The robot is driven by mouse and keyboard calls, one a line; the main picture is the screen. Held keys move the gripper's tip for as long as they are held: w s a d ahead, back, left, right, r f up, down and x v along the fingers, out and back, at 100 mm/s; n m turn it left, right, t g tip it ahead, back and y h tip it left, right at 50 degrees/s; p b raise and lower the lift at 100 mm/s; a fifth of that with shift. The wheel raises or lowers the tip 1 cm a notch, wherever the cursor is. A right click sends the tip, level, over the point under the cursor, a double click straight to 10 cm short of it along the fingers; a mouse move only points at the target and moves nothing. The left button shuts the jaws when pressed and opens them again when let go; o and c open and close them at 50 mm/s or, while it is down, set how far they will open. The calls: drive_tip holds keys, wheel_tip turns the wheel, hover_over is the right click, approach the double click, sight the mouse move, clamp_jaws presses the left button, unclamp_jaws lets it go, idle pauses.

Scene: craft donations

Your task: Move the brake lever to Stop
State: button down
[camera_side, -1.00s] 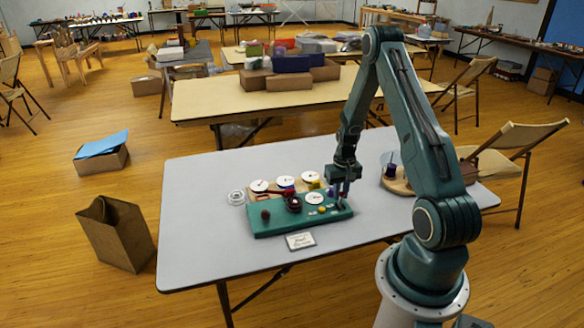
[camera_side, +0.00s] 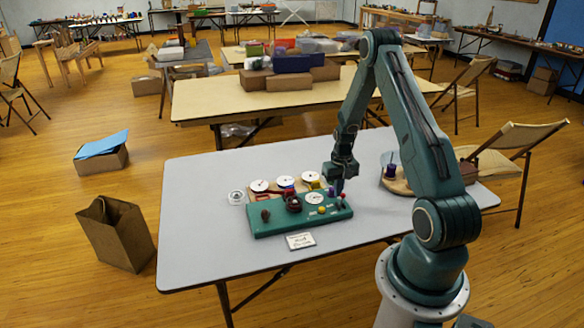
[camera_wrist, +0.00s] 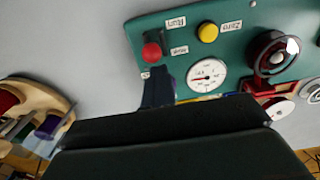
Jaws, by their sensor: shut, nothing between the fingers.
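The green control panel (camera_side: 285,226) lies on the grey table. In the wrist view the panel (camera_wrist: 142,28) carries a red ball-topped lever (camera_wrist: 152,52) at a dark slot, which I take as the brake lever. A "Run" label (camera_wrist: 176,22) sits at the slot's upper end, a smaller label (camera_wrist: 178,50) beside it. Another label (camera_wrist: 145,74) near the slot's lower end is partly hidden by my fingers. My gripper (camera_wrist: 158,90) is shut and empty, just below the red ball in the picture, apart from it. In the side view my gripper (camera_side: 340,189) is over the panel's right end.
A wooden board with spools (camera_wrist: 22,100) stands nearby. The table's left is clear.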

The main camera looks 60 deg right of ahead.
drive_tip(key=c, duration=1.8)
unclamp_jaws()
drive_tip(key=shift+c, duration=0.2)
wheel_tip(320, 180, up, 7)
drive_tip(key=shift+r, duration=0.2)
drive_tip(key=shift+a, duration=0.1)
